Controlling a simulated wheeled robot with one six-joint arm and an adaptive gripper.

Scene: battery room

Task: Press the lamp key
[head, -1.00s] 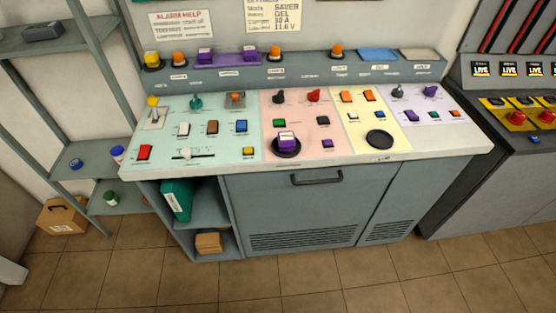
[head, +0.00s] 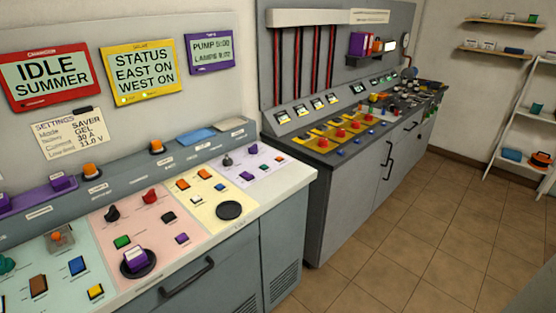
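The control desk (head: 282,192) stands at left and centre in the head view, with coloured panels of keys and knobs. Key labels are too small to read, so I cannot tell which is the lamp key. The lilac panel holds a dark knob (head: 227,160), a purple knob (head: 253,149), a purple key (head: 246,176), a green key (head: 264,168) and an orange key (head: 280,159). A purple-framed display (head: 211,53) above reads PUMP and what looks like LAMPS. My gripper is not in view.
A second bench (head: 318,185) with red knobs and yellow plates runs along the wall to the right. A white shelf rack (head: 528,125) stands at far right. The tiled floor (head: 400,240) in front of the benches is clear.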

